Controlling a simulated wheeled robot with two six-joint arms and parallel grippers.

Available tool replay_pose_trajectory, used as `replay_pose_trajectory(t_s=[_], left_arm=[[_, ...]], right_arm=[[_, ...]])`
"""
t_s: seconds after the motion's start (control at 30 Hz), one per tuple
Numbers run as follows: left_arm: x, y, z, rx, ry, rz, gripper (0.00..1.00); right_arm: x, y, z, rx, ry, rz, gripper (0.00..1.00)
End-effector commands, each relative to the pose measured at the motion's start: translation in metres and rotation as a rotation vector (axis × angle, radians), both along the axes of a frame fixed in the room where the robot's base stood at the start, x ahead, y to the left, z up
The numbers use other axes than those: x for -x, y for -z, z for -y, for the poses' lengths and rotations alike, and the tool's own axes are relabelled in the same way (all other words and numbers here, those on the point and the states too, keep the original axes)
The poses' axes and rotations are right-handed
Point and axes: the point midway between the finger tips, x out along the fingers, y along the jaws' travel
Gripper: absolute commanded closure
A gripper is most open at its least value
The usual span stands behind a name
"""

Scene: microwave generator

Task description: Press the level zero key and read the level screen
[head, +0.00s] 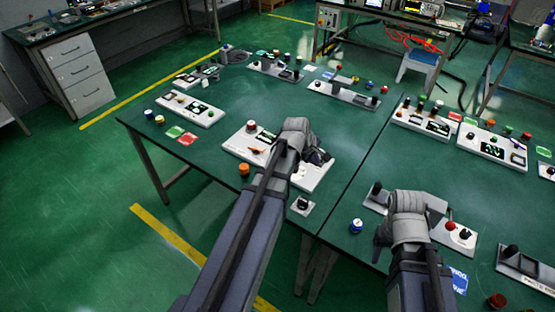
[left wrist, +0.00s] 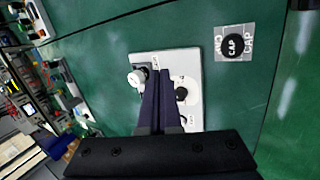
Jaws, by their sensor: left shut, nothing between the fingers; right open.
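A white panel (head: 240,146) lies on the green table under my left gripper (head: 316,154), with a red-topped knob (head: 251,127) at its left part. In the left wrist view the shut, empty fingers of that gripper (left wrist: 159,76) reach over the panel (left wrist: 150,58). A white-and-dark knob (left wrist: 137,78) is left of the tips and a black knob (left wrist: 181,94) is right of them. I cannot tell whether the fingers touch anything. No level zero label or screen reading is legible, and my arm hides part of the panel. My right gripper (head: 382,243) is open, over the right table.
A small plate with a black cap (head: 303,204) lies near the front edge; it also shows in the left wrist view (left wrist: 234,44). An orange knob (head: 244,170) and a blue cap (head: 356,226) stand nearby. Several other white panels (head: 192,108) cover the tables.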

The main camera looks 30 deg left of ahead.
Motion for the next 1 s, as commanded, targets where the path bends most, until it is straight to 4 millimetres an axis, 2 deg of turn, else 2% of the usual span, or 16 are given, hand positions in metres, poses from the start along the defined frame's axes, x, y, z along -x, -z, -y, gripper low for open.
replay_pose_trajectory(t_s=[0.03,0.2,0.3,0.43,0.63,1.0], left_arm=[[-0.012,0.009,-0.025,0.046,-0.108,0.025,1.00],[-0.037,0.013,-0.094,0.215,-0.444,0.112,1.00],[-0.045,0.013,-0.130,0.300,-0.598,0.156,1.00],[-0.050,0.013,-0.165,0.385,-0.742,0.201,1.00],[-0.052,0.011,-0.190,0.452,-0.846,0.235,1.00],[-0.052,0.010,-0.192,0.460,-0.859,0.240,1.00]], right_arm=[[0.000,0.013,0.000,0.000,0.000,0.000,0.50],[0.000,0.031,0.000,0.000,0.000,0.000,0.50],[0.000,0.039,0.000,0.000,0.000,0.000,0.50],[0.000,0.046,0.000,0.000,0.000,0.000,0.50],[0.000,0.050,0.000,0.000,0.000,0.000,0.50],[0.000,0.050,0.000,0.000,0.000,0.000,0.50]])
